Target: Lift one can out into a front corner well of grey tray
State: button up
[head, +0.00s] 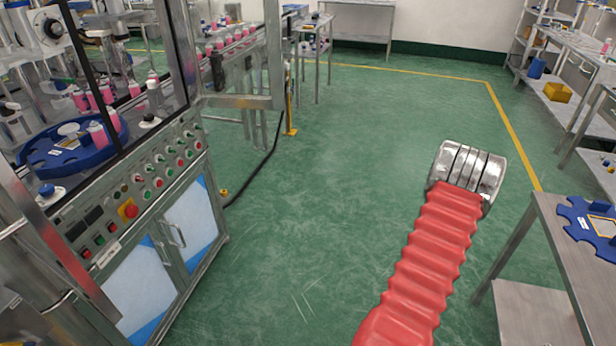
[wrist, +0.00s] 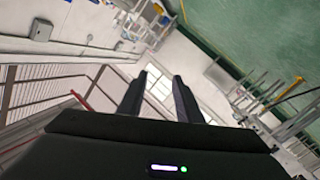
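Pink cans with pale tops stand in and around the blue rotary plate inside the machine at the left of the head view; one can (head: 97,134) is at the plate's edge. More pink cans (head: 228,41) stand in a row on the conveyor behind. I cannot make out a grey tray in either view. My gripper (wrist: 158,88) shows in the wrist view with its two dark fingers apart and nothing between them. It points at the room, away from any can. The gripper is not visible in the head view.
The machine's control panel (head: 160,170) and glazed frame stand at left. A blue notched plate (head: 590,226) lies on a steel table (head: 570,270) at right. Shelves and a yellow bin (head: 557,92) are at back right. The green floor (head: 330,150) between is clear.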

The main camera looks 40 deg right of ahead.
jog(key=w+a+r+n+t+y, duration=0.1)
jog(key=w+r+t, duration=0.15)
jog(key=w, duration=0.35)
jog(key=w+a+r+t+y, duration=0.1)
jog(key=w+r, duration=0.2)
jog(key=w, duration=0.4)
jog(key=w+a+r+n+t+y, duration=0.2)
jog(key=w+a+r+y, duration=0.3)
jog(key=w+a, duration=0.6)
jog(key=w+a+r+n+t+y, duration=0.1)
jog(key=w+a+r+n+y, duration=0.15)
jog(key=w+a+r, duration=0.7)
jog(key=s+a+r+n+y, duration=0.1)
jog(key=a+r+y, duration=0.1)
jog(key=a, duration=1)
jog(key=a+r+n+y, duration=0.1)
jog(key=a+r+y, duration=0.2)
jog(key=a, duration=1)
jog(key=s+a+r+n+g+y, duration=0.2)
jog(key=s+a+n+g+y, duration=0.1)
jog(key=s+a, duration=1.2)
jog(key=shift+s+a, duration=0.25)
jog(key=shift+s, duration=0.1)
